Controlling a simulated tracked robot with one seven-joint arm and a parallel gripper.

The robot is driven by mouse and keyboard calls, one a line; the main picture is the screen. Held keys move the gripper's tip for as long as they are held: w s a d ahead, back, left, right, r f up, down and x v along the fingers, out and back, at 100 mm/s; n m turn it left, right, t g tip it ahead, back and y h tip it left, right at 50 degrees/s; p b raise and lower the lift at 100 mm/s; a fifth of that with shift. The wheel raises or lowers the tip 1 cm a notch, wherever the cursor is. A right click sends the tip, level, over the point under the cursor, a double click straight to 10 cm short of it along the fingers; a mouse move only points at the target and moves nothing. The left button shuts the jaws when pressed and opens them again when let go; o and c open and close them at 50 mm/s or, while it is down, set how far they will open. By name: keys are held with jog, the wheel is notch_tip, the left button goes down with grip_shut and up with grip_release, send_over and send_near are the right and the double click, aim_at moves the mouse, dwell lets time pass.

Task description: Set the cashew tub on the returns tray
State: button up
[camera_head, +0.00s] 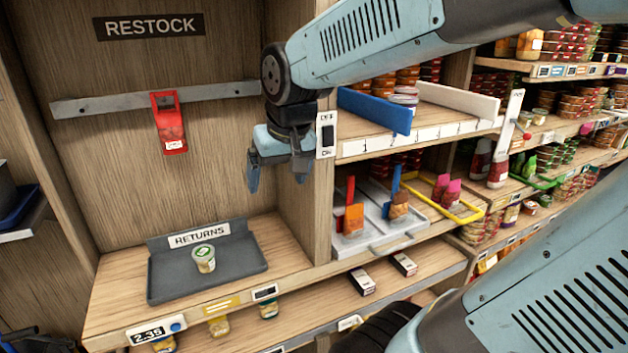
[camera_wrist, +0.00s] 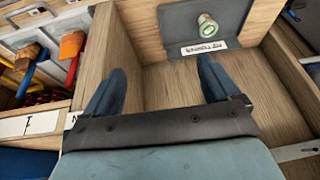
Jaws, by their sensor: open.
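A small clear tub with a green and white lid (camera_head: 204,258), which I take to be the cashew tub, stands upright on the dark grey returns tray (camera_head: 245,269). The tray has a raised back with a RETURNS label. In the wrist view the tub (camera_wrist: 207,26) shows at the top, on the tray (camera_wrist: 232,13). My gripper (camera_head: 272,187) is above and to the right of the tray, clear of the tub. In the wrist view my gripper's fingers (camera_wrist: 160,88) are spread apart with nothing between them.
A wooden upright (camera_head: 306,215) stands right beside my gripper. A red holder (camera_head: 169,122) hangs on a metal rail above the tray. Shelves to the right hold a blue divider (camera_head: 374,110), pouches and a yellow-rimmed bin (camera_head: 446,203). Space directly above the tray is free.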

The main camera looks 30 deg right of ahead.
jog(key=s+d+r+t, duration=0.1)
jog(key=s+d, duration=0.2)
jog(key=s, duration=0.4)
jog(key=shift+s+d+r, duration=0.15)
jog(key=shift+s+r, duration=0.2)
jog(key=shift+s, duration=0.05)
jog(key=shift+c, duration=0.3)
